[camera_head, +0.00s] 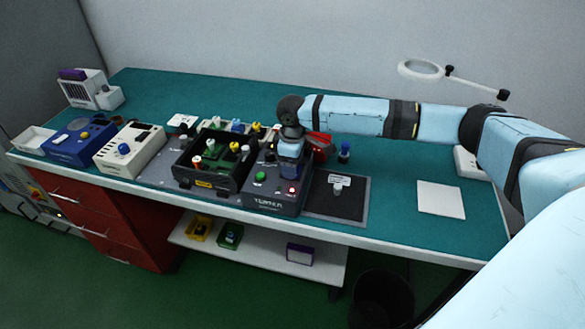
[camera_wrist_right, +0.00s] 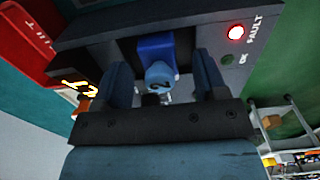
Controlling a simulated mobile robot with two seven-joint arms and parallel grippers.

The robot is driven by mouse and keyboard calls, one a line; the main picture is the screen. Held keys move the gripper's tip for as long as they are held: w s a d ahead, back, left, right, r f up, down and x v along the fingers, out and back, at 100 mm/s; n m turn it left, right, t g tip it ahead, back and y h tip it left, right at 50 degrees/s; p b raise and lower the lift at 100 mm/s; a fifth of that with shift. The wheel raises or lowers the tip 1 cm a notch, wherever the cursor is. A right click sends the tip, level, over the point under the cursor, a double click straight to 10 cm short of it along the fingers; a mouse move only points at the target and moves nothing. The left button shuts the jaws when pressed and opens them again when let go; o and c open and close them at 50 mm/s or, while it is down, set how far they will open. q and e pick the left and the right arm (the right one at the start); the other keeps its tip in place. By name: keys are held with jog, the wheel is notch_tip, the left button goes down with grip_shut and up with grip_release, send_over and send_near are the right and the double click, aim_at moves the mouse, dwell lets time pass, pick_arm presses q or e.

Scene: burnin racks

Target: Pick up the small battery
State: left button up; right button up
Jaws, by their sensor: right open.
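My right gripper (camera_head: 290,157) is over the dark tester (camera_head: 262,200) on the bench, pointing down. In the right wrist view it is open, with its two blue fingers on either side of a small blue piece (camera_wrist_right: 156,48) with a rounded light-blue end marked with a digit. This piece sits at the tester's face and may be the small battery; I cannot tell for sure. A gap shows between it and each finger. In the head view the gripper hides it. My left gripper is not in view.
The tester's red FAULT lamp (camera_wrist_right: 236,32) is lit. A black tray (camera_head: 215,187) with several coloured-top cells stands left of the tester. A red box (camera_head: 321,145) is close behind the gripper. A dark mat (camera_head: 336,204) with a white-topped piece lies to the right.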

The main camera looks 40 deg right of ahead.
jog(key=shift+f, duration=0.35)
jog(key=c, duration=1.1)
notch_tip(320, 180, up, 20)
jog(key=shift+r, duration=0.1)
